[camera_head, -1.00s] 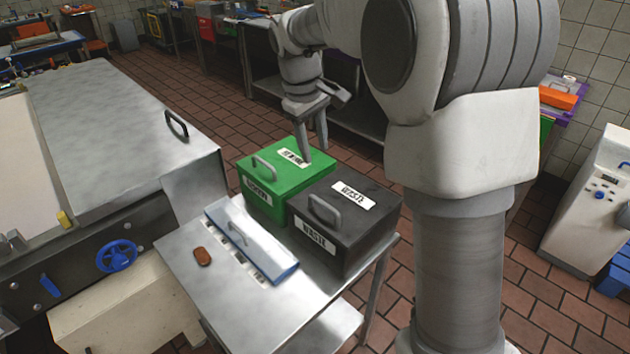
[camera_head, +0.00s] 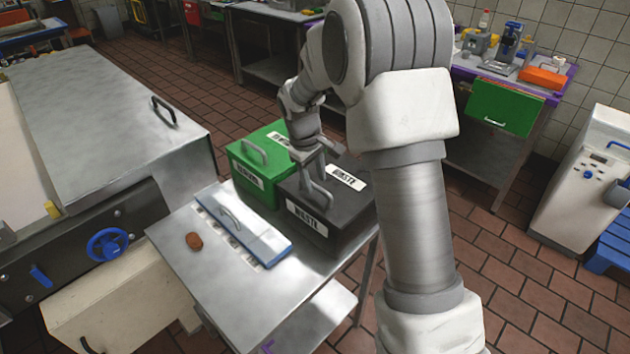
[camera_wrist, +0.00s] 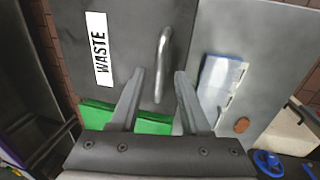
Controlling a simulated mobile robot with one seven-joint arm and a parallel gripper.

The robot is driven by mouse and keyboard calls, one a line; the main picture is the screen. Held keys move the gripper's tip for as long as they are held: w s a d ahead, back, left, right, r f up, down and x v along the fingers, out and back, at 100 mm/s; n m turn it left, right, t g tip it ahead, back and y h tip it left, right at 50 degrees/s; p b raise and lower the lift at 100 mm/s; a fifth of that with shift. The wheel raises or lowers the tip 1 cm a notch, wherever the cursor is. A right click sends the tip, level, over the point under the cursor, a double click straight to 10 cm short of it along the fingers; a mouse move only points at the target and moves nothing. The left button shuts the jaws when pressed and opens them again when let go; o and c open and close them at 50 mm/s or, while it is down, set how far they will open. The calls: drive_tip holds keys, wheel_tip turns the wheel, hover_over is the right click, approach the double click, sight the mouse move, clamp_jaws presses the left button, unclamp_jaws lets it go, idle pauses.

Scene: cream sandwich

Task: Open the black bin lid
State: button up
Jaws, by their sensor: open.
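The black bin (camera_head: 345,219) with WASTE labels stands on the metal table, its lid shut. Its grey handle (camera_head: 318,196) sits on top near the front-left edge, and the handle also shows in the wrist view (camera_wrist: 162,60). My gripper (camera_wrist: 161,76) is open and points down at the lid; in the head view it (camera_head: 313,172) is right at the handle. In the wrist view the handle lies between the two fingers, with a gap on each side. Its depth between the fingers is hard to tell. The arm hides part of the lid in the head view.
A green bin (camera_head: 254,188) with its own handle stands directly left of the black bin. A blue-white lidded tray (camera_head: 245,235) and a brown patty-like piece (camera_head: 194,241) lie in front on the metal table (camera_head: 200,275). A large steel machine (camera_head: 100,90) stands at left.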

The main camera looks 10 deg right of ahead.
drive_tip(key=shift+d+f, duration=0.1)
drive_tip(key=shift+f, duration=0.4)
clamp_jaws()
drive_tip(key=shift+w, duration=0.1)
idle(1.1)
